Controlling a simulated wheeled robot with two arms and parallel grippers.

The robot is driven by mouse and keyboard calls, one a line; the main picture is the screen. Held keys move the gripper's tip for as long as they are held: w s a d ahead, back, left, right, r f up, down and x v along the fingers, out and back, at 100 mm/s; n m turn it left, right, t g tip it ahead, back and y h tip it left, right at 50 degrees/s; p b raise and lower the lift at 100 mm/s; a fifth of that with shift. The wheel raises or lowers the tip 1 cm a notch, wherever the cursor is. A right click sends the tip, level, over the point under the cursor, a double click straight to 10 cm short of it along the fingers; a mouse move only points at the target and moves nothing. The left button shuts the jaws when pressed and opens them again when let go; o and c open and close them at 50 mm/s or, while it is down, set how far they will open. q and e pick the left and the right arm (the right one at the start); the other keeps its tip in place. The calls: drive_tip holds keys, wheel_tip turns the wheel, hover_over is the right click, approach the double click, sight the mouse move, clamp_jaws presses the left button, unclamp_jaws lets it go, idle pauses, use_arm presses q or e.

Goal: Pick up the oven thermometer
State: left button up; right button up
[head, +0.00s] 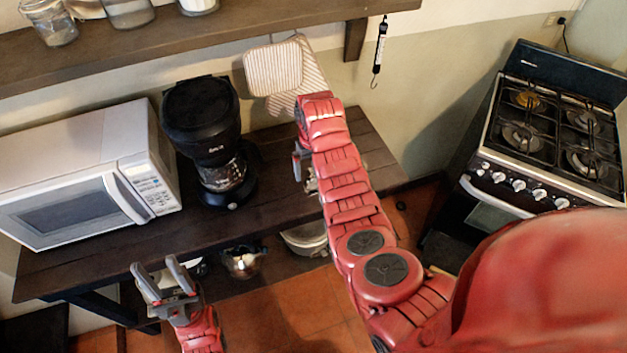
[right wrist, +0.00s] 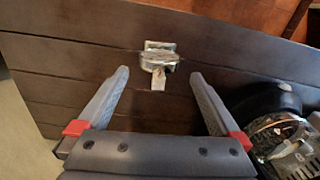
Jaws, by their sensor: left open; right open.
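The oven thermometer appears to be the small metallic piece (right wrist: 159,57) lying on the dark wooden table (right wrist: 80,55) in the right wrist view. In the head view a bit of it (head: 311,183) shows beside my right arm, which hides the rest. My right gripper (right wrist: 160,74) is open above the table, with the thermometer in line with the gap, just beyond the fingertips. In the head view only part of this gripper (head: 298,164) shows. My left gripper (head: 155,266) is open and empty in front of the table's front edge.
A black coffee maker (head: 205,125) stands close to the right gripper, and a white microwave (head: 75,180) is left of it. Striped oven mitts (head: 275,70) hang on the wall behind. A shelf (head: 240,28) with jars runs above. A stove (head: 545,130) stands right.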

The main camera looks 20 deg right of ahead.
sight(313, 175)
drive_tip(key=shift+f+p, duration=0.2)
drive_tip(key=shift+p, duration=0.2)
wheel_tip(313, 175, down, 2)
drive_tip(key=shift+s+d+f+p, duration=0.1)
drive_tip(key=shift+f+p, duration=0.15)
drive_tip(key=shift+p, duration=0.3)
drive_tip(key=shift+f, duration=1)
drive_tip(key=c, duration=1.3)
drive_tip(key=shift+r, duration=0.25)
